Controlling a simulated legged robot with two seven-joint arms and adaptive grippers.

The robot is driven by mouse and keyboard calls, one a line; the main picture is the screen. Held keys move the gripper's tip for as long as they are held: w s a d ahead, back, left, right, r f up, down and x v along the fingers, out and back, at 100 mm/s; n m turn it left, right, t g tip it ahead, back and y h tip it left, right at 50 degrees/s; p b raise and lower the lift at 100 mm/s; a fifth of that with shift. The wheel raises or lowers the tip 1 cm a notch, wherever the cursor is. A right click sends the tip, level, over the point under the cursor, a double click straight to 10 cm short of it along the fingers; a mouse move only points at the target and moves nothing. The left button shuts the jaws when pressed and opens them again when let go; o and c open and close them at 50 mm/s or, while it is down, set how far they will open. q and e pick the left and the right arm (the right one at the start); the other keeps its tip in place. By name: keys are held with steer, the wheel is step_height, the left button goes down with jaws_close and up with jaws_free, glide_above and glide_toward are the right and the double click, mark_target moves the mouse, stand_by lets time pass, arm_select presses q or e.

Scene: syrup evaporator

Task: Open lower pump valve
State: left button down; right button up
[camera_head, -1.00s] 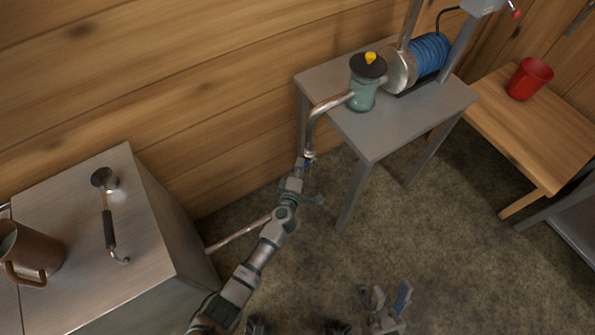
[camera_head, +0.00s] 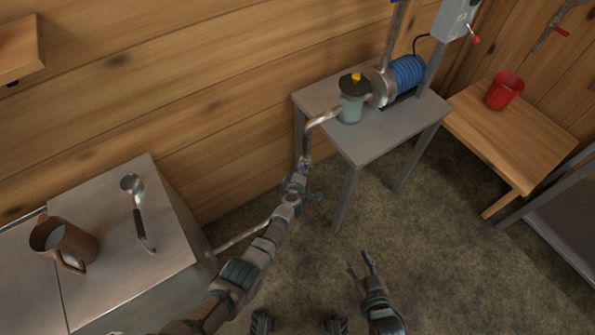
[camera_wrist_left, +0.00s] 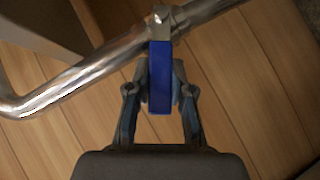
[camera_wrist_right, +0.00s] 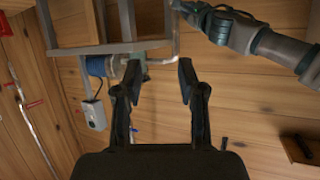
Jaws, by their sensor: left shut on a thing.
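The lower pump valve shows in the left wrist view as a blue lever handle (camera_wrist_left: 160,78) on a shiny metal pipe (camera_wrist_left: 85,68). My left gripper (camera_wrist_left: 160,90) has its fingers on both sides of the blue handle and is shut on it. In the head view my left gripper (camera_head: 302,172) is at the low end of the pipe (camera_head: 318,122) that comes down from the pump, and it mostly hides the valve. My right gripper (camera_head: 362,264) is open and empty above the floor; its parted fingers show in the right wrist view (camera_wrist_right: 157,75).
The pump (camera_head: 351,105) with a blue motor (camera_head: 407,73) stands on a grey table (camera_head: 375,145). A metal cabinet (camera_head: 95,235) with a brown pitcher (camera_head: 66,243) and a ladle (camera_head: 137,210) is at left. A red cup (camera_head: 503,90) sits on a wooden bench (camera_head: 520,140). The floor between is clear.

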arm_select(q)
steer(key=shift+s+d+f+g+p, duration=0.25)
steer(key=shift+d+g+p, duration=0.15)
steer(key=shift+d, duration=0.1)
arm_select(e)
steer(key=shift+s+d+f+g+h, duration=0.15)
steer(key=shift+s+d+f+g, duration=0.15)
steer(key=shift+s+f+g, duration=0.35)
steer(key=shift+s+d+f+g+h, duration=0.15)
steer(key=shift+s+d+f+g, duration=0.1)
steer(key=shift+s+f+g, duration=0.35)
steer(key=shift+f, duration=0.1)
steer(key=shift+w, duration=0.1)
arm_select(q)
steer(key=c, duration=1.1)
jaws_free()
steer(key=shift+c, duration=0.2)
steer(key=shift+o, duration=0.7)
steer(key=shift+w, duration=0.15)
steer(key=shift+w+r, duration=0.1)
steer(key=shift+r, duration=0.1)
arm_select(e)
steer(key=shift+d+f, duration=0.1)
steer(key=shift+d, duration=0.1)
arm_select(q)
steer(key=shift+a, duration=0.1)
